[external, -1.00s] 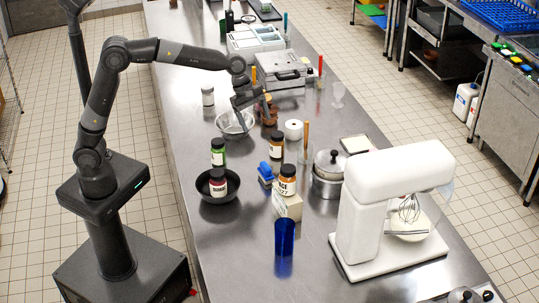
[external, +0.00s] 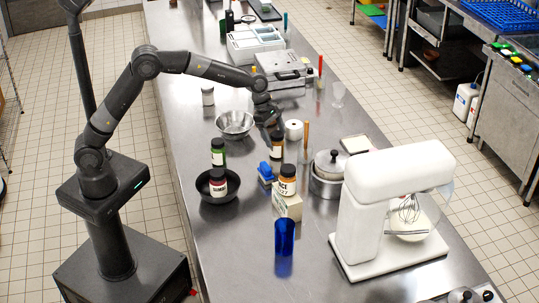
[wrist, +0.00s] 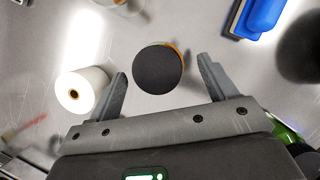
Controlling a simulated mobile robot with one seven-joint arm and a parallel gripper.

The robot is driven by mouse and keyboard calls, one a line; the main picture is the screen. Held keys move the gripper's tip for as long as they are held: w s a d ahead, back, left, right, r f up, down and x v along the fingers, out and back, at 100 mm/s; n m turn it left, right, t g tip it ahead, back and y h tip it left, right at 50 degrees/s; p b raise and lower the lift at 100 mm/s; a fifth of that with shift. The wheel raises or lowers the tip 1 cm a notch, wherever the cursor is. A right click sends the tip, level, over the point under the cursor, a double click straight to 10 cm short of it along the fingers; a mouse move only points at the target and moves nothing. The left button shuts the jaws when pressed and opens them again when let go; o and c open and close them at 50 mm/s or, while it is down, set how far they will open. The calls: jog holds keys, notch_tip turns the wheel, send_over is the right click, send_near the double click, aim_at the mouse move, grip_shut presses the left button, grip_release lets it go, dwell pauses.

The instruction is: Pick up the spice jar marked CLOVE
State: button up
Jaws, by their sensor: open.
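A black-lidded jar (external: 277,150) with amber sides stands on the steel counter, next to the white roll. I cannot read CLOVE on any jar. My gripper (external: 275,130) is over this jar, pointing down. In the wrist view the jar's round black lid (wrist: 158,69) lies just beyond and between the tips of my open gripper (wrist: 165,82), with nothing held. Other jars are a green-labelled one (external: 218,153), one in the black pan (external: 218,183) and an orange-labelled one (external: 288,182) on a box.
The white roll (external: 293,130) is close by; in the wrist view it (wrist: 82,90) lies beside the left finger. A blue object (external: 265,172), a steel bowl (external: 234,122), a clear glass with a wooden handle (external: 306,140) and a lidded pot (external: 327,185) stand around.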

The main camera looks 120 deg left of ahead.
aim_at(277, 142)
jog(key=x, duration=0.4)
jog(key=shift+s+f, duration=0.1)
jog(key=shift+s, duration=0.1)
jog(key=c, duration=1.2)
